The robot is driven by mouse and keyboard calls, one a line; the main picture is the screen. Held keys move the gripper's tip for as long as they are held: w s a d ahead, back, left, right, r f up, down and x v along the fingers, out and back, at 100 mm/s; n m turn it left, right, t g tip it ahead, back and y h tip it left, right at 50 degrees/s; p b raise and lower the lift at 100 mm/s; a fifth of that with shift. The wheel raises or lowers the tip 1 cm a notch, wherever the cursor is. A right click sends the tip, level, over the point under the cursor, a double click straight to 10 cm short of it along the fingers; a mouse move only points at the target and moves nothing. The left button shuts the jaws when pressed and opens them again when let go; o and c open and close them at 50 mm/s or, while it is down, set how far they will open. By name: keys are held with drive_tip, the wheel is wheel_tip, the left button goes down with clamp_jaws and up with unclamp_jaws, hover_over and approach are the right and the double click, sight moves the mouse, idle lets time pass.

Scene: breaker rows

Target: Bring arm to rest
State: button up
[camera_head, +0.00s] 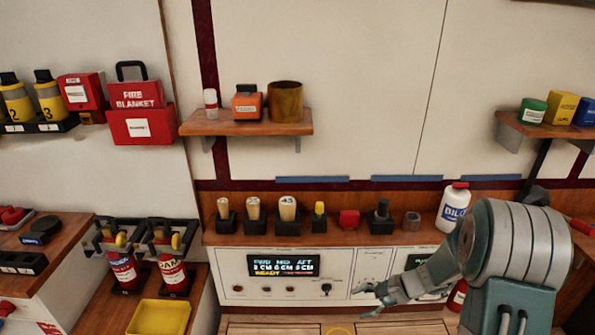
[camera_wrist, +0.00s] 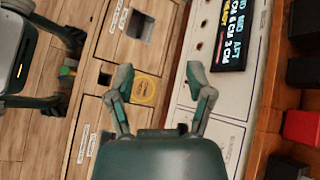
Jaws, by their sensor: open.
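My gripper (camera_head: 366,293) is in front of the white control panel (camera_head: 228,262), at the lower right of the head view. In the wrist view my gripper (camera_wrist: 160,82) has its two fingers spread apart with nothing between them. My grey-green arm (camera_head: 515,245) fills the lower right of the head view and hides part of the panel's right side. The panel's lit display (camera_head: 283,265) reads PWD, MID, AFT and READY, and it also shows in the wrist view (camera_wrist: 232,35).
Above the panel, a ledge holds several dark holders with tools, a red block (camera_head: 349,219) and a white bottle (camera_head: 453,207). A wall shelf (camera_head: 245,128) hangs above. Two red extinguishers (camera_head: 123,269) and a yellow tray (camera_head: 160,318) stand at left.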

drive_tip(key=s+a+r+n+h, duration=0.1)
drive_tip(key=s+r+n+h, duration=0.15)
drive_tip(key=s+r, duration=0.35)
drive_tip(key=s+a+r+n+h, duration=0.2)
drive_tip(key=s+r+n, duration=0.2)
drive_tip(key=r, duration=0.5)
drive_tip(key=s+d+r+n+t+h, duration=0.2)
drive_tip(key=s+r+n+t+h, duration=0.2)
drive_tip(key=s+r, duration=0.4)
drive_tip(key=s+n+h, duration=0.1)
drive_tip(key=s+n, duration=0.1)
drive_tip(key=s, duration=0.2)
drive_tip(key=shift+s+d+r, duration=0.15)
drive_tip(key=shift+s+r, duration=0.05)
drive_tip(key=shift+r, duration=0.05)
